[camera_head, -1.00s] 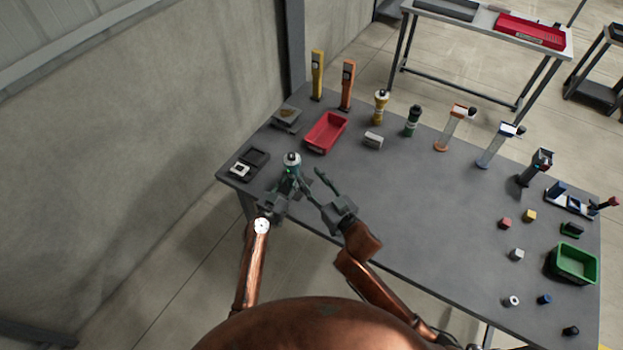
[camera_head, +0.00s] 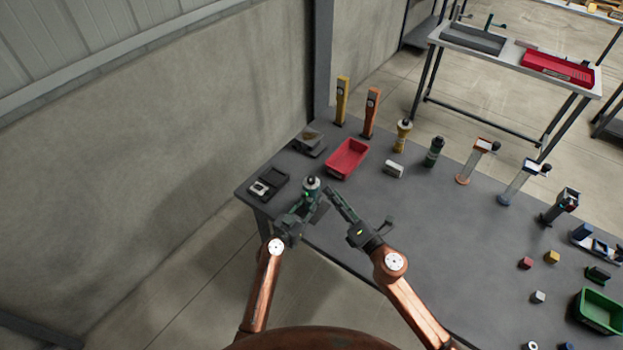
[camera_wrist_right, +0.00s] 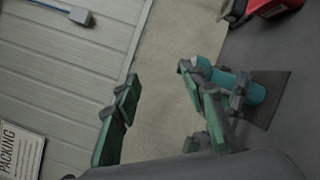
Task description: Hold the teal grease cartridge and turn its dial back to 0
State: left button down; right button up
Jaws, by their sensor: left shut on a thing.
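The teal grease cartridge (camera_head: 311,186) is upright near the table's left front edge. Its pale cap and dark top show in the head view; its teal body (camera_wrist_right: 257,93) shows in the right wrist view. My left gripper (camera_head: 305,202) is shut on it and hides much of its body. My right gripper (camera_head: 362,206) is open and empty, just right of the cartridge. In the right wrist view its two green-padded fingers stand wide apart, and the cartridge is beyond the right-hand finger, not between them. The dial's marks are too small to read.
A red bin (camera_head: 347,158), a grey block (camera_head: 393,169) and a black tray (camera_head: 268,185) lie near. A green bin (camera_head: 598,312) is far right. The middle of the grey table (camera_head: 450,240) is clear.

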aim_at(314, 181)
jog(key=w+a+f+n, duration=0.1)
jog(key=w+a+n, duration=0.1)
jog(key=w+n, duration=0.1)
jog(key=w+a+f+n+g, duration=0.1)
jog(key=w+a+n, duration=0.1)
jog(key=n, duration=0.3)
jog(key=w+a+f+n, duration=0.1)
jog(key=w+a+n, duration=0.2)
jog(key=w, duration=0.2)
jog(key=shift+n, duration=0.4)
jog(key=shift+c, duration=0.4)
grip_shut()
